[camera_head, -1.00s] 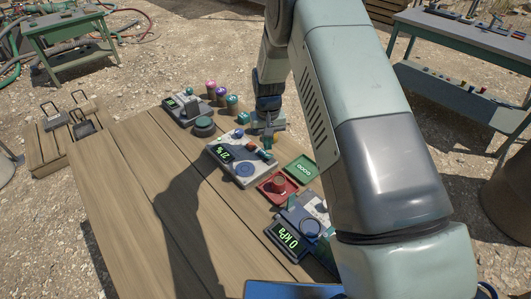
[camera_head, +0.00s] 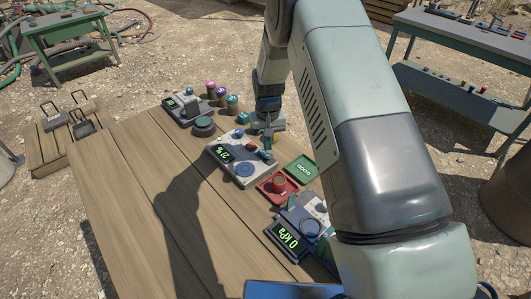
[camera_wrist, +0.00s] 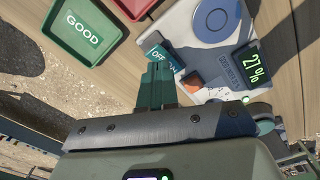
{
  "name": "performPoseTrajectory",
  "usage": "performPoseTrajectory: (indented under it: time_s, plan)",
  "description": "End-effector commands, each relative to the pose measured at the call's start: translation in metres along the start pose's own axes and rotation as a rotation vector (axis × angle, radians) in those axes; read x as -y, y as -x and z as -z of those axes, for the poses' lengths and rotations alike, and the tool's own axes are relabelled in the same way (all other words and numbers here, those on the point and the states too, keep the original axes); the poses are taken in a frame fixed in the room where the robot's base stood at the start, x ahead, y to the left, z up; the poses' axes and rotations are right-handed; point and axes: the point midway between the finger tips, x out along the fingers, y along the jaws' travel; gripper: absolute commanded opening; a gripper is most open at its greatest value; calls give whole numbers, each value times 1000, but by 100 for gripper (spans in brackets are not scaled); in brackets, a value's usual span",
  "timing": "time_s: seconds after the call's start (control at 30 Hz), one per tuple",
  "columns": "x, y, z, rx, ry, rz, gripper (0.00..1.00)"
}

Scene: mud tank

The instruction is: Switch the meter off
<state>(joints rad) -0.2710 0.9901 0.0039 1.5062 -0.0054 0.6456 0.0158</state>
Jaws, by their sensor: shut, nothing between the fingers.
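A pale meter with a lit percent display and a round blue disc sits mid-table in the head view (camera_head: 241,170). In the wrist view the meter (camera_wrist: 212,62) shows its lit display (camera_wrist: 253,67), a teal plate reading "OFF" (camera_wrist: 155,53) and an orange-brown block (camera_wrist: 188,82) beside that plate. My gripper (camera_wrist: 160,72) is shut and empty, its fingertips at the near edge of the OFF plate. I cannot tell whether they touch it. In the head view my gripper (camera_head: 268,146) is over the meter's far right side.
A green tray marked GOOD (camera_head: 300,170) and a red tray (camera_head: 270,196) lie right of the meter. A kPa gauge (camera_head: 287,240) stands at the front. Another device (camera_head: 182,109) and several coloured-top cylinders (camera_head: 221,93) stand farther back. The table's left side is clear.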

Motion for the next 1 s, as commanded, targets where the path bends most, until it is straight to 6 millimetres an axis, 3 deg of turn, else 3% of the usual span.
performPoseTrajectory:
  time_s: [1.0]
  plan:
    - [0, -16, 0, -1, 0, 0, 0]
